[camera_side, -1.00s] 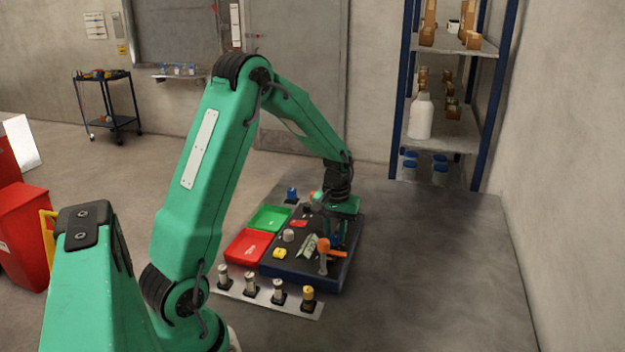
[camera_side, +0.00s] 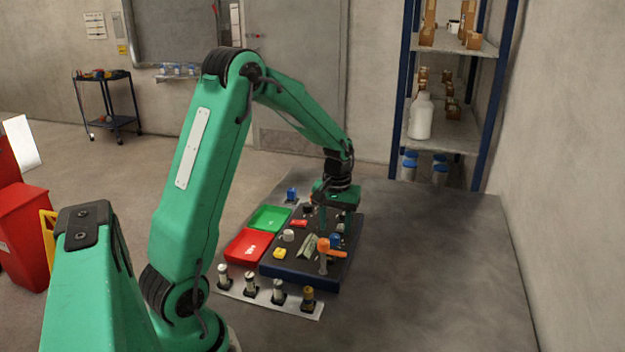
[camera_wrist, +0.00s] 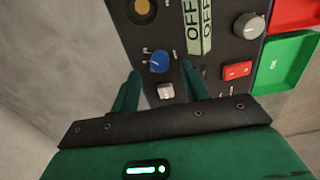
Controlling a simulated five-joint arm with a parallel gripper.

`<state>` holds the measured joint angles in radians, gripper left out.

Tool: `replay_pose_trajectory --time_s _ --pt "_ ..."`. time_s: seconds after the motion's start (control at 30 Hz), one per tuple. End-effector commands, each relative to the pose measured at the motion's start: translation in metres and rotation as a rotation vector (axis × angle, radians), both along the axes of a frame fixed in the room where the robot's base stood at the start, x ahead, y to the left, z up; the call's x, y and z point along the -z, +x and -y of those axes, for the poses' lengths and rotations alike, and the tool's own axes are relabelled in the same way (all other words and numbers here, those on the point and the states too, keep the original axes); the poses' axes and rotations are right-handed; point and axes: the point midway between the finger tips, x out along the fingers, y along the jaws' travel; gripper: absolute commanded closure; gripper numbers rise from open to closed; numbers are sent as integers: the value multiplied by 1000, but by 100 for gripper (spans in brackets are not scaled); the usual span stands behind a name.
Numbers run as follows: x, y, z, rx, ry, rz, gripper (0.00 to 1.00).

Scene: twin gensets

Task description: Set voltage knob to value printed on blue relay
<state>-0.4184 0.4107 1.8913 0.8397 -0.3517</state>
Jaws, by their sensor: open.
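My gripper (camera_side: 326,222) is above the far right part of the dark panel (camera_side: 290,268), pointing down. In the wrist view, its two green fingers (camera_wrist: 160,72) are apart, with nothing held. A blue knob (camera_wrist: 159,62) with small marks around it shows between and just beyond the fingertips; a pale square part (camera_wrist: 165,90) lies nearer. I cannot read the knob's marks or tell whether it is the voltage knob. A small blue block (camera_side: 291,193) stands on a dark base behind the green tray; it may be the blue relay. No printed value is readable on it.
Red (camera_side: 248,246) and green (camera_side: 269,218) trays lie left of the panel. An orange-topped lever (camera_side: 323,246) rises from its front right. Several cylinders stand on a plate (camera_side: 262,297) in front. A grey knob (camera_wrist: 248,26) and a red switch (camera_wrist: 237,70) are also on the panel.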

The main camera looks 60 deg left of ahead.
Motion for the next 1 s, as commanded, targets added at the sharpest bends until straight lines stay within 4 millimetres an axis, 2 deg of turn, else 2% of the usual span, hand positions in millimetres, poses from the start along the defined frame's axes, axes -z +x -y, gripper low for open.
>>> replay_pose_trajectory --time_s 0.2,0.4,0.83,1.0 --pt "-30 1 0 1 1 3 54" --pt "-46 0 0 1 0 0 54" --pt "-50 0 1 2 0 0 54" --pt "-56 -2 6 20 5 11 54"
